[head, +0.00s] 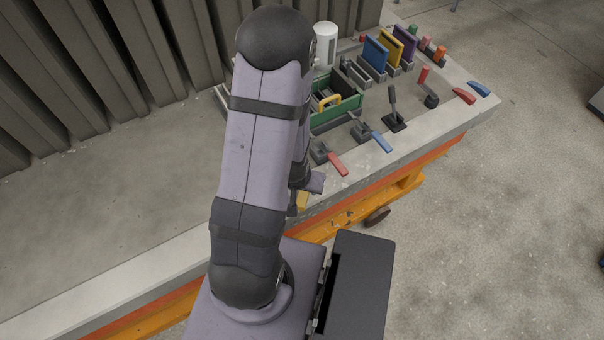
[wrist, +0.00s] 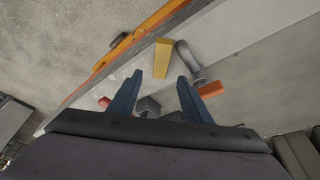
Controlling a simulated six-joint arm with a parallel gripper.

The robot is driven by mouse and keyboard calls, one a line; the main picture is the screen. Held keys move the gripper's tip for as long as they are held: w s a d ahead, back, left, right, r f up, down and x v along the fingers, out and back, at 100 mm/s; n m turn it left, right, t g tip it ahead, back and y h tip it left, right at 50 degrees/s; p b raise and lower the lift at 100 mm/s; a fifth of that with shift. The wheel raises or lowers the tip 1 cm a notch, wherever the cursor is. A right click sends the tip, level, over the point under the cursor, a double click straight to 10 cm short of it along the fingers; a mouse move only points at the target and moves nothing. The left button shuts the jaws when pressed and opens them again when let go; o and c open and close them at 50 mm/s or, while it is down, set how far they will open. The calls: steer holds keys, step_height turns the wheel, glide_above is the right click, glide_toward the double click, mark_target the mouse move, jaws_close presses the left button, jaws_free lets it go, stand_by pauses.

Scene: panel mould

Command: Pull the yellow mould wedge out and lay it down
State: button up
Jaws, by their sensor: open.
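The yellow mould wedge (wrist: 162,59) shows in the wrist view as a slim block, just beyond my fingertips and close to the table's edge. A small yellow patch (head: 302,202), likely the same wedge, shows beside my arm in the head view; my arm hides most of that area. My gripper (wrist: 160,76) is open, its two blue-grey fingers apart with nothing held. The wedge's near end appears in line with the gap between the fingertips; I cannot tell how far below them it lies. A grey bent fitting (wrist: 190,62) stands right beside the wedge.
Orange-red pieces (wrist: 210,90) lie near the right finger. A green tray (head: 338,116), red-handled clamp (head: 336,163), blue-handled clamp (head: 381,142) and upright coloured panels (head: 404,43) crowd the table's far end. The table (head: 110,205) is bare to the left.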

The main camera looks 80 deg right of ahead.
step_height(320, 180, up, 7)
steer(key=p, duration=0.2)
steer(key=shift+r, duration=0.1)
stand_by(0.4)
